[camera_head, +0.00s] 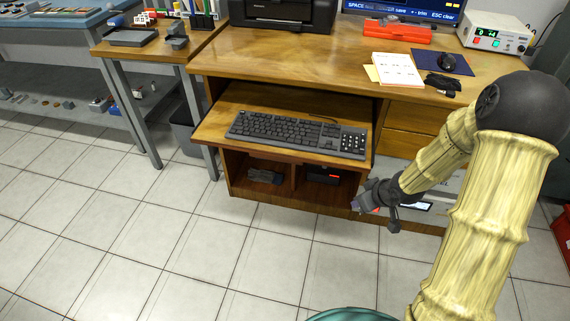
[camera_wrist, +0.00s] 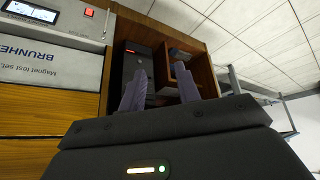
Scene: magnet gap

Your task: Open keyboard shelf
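The keyboard shelf (camera_head: 213,129) is a wooden board under the desk top, standing out well past the desk's front edge. A dark keyboard (camera_head: 290,131) lies on it. My gripper (camera_head: 377,208) is low in front of the desk, to the right of and below the shelf's front right corner, apart from it. In the wrist view its two fingers (camera_wrist: 160,90) are spread with nothing visible between them. That view faces the open compartments (camera_wrist: 172,60) under the desk; I cannot make out the shelf there.
Drawers (camera_head: 408,146) are right of the shelf. A box marked "Magnet test set" (camera_wrist: 48,72) is close to my gripper. The tiled floor in front is clear.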

